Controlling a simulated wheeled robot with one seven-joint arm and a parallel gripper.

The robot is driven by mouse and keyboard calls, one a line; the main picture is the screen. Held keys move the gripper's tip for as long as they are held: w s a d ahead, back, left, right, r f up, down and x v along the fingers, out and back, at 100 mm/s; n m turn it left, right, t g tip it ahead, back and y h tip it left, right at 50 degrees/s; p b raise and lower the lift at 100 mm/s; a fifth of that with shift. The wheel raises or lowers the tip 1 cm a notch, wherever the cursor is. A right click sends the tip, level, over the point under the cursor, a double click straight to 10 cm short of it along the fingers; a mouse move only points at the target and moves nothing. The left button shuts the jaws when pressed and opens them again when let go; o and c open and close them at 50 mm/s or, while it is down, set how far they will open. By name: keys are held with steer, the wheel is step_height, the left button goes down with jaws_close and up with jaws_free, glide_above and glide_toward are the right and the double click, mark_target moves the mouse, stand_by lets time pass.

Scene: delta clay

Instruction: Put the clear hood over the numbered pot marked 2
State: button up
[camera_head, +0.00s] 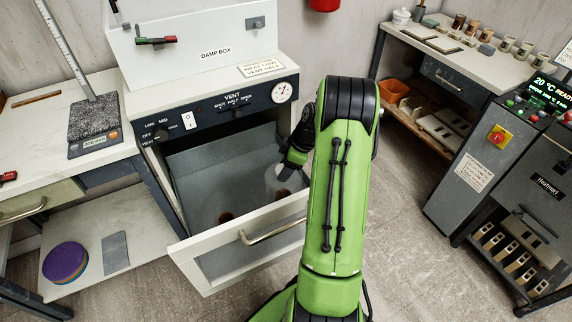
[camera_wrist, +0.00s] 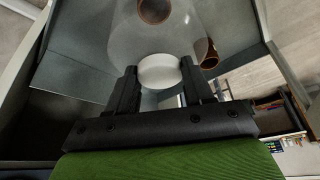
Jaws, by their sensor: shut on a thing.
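The clear hood (camera_wrist: 130,42) shows in the wrist view as a see-through dome with a white knob (camera_wrist: 159,72). My gripper (camera_wrist: 159,78) is shut on this knob. A brown pot (camera_wrist: 155,10) shows through the hood, and another brown pot (camera_wrist: 211,58) stands beside its right edge. In the head view my gripper (camera_head: 295,158) is inside the open drawer's right part, with the pale hood (camera_head: 277,177) below it. One pot (camera_head: 225,217) stands apart to the left in the drawer. No pot numbers are readable, and I cannot tell whether the hood's rim is resting or raised.
The drawer (camera_head: 243,240) of the white damp box (camera_head: 200,45) is pulled out, its walls close around my gripper. A bench with a scale (camera_head: 95,140) stands left. A shelf bench with cups (camera_head: 505,44) and a dark machine (camera_head: 530,190) stand right.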

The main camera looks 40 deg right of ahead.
step_height(320, 180, down, 4)
steer(key=shift+r+b, duration=0.25)
steer(key=shift+b, duration=0.85)
steer(key=shift+f, duration=1.15)
steer(key=o, duration=1.5)
steer(key=p+v, duration=0.5)
steer(key=v, duration=1)
steer(key=shift+s+d+r+p, duration=0.15)
steer(key=shift+r+p, duration=0.2)
